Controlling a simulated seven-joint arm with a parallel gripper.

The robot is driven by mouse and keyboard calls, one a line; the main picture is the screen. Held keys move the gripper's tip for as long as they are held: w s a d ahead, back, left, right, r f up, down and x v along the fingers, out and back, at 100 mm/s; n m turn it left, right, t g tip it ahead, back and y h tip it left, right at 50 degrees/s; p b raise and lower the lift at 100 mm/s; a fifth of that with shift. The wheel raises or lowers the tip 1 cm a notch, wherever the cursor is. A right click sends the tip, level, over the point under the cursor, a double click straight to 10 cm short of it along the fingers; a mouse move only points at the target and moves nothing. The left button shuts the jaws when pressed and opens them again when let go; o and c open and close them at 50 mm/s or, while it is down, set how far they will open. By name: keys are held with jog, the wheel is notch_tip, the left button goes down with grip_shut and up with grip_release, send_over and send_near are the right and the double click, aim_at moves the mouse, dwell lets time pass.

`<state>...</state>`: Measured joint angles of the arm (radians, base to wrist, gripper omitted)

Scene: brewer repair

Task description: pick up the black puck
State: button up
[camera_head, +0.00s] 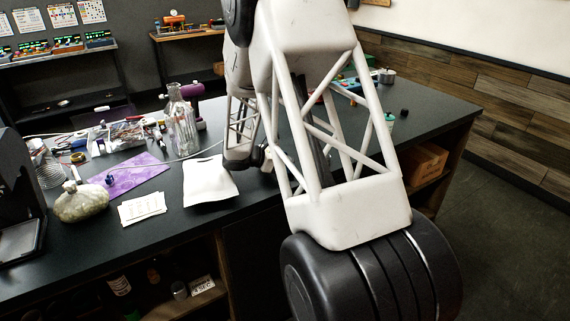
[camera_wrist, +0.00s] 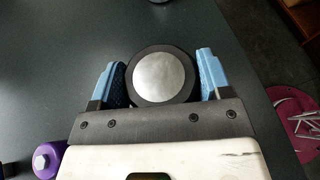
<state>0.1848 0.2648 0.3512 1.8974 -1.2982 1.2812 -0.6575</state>
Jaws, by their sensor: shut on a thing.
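The black puck (camera_wrist: 138,95), a round black disc with a silver-grey top face, sits between the two blue fingers of my gripper (camera_wrist: 160,80) in the wrist view. My gripper is shut on it, with one finger on each side. The dark table top lies beyond the puck; I cannot tell whether the puck touches it. In the head view my arm covers the middle of the table, and I cannot make out the gripper's fingertips or the held puck there.
A purple round part (camera_wrist: 46,160) is at the wrist view's lower left. The table's right edge runs close by, with a red surface (camera_wrist: 298,122) beyond. A glass bottle (camera_head: 181,122), white pouch (camera_head: 210,181), purple mat (camera_head: 138,172) and stone-like jar (camera_head: 80,203) occupy the table's left.

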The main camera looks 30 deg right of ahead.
jog(key=shift+r, duration=0.7)
notch_tip(320, 180, up, 2)
jog(key=shift+s, duration=0.1)
jog(key=s+a, duration=0.3)
jog(key=s, duration=0.4)
jog(key=s+a+r, duration=0.1)
jog(key=s+a, duration=0.2)
jog(key=s, duration=0.4)
jog(key=shift+s, duration=0.25)
jog(key=shift+a+r, duration=0.1)
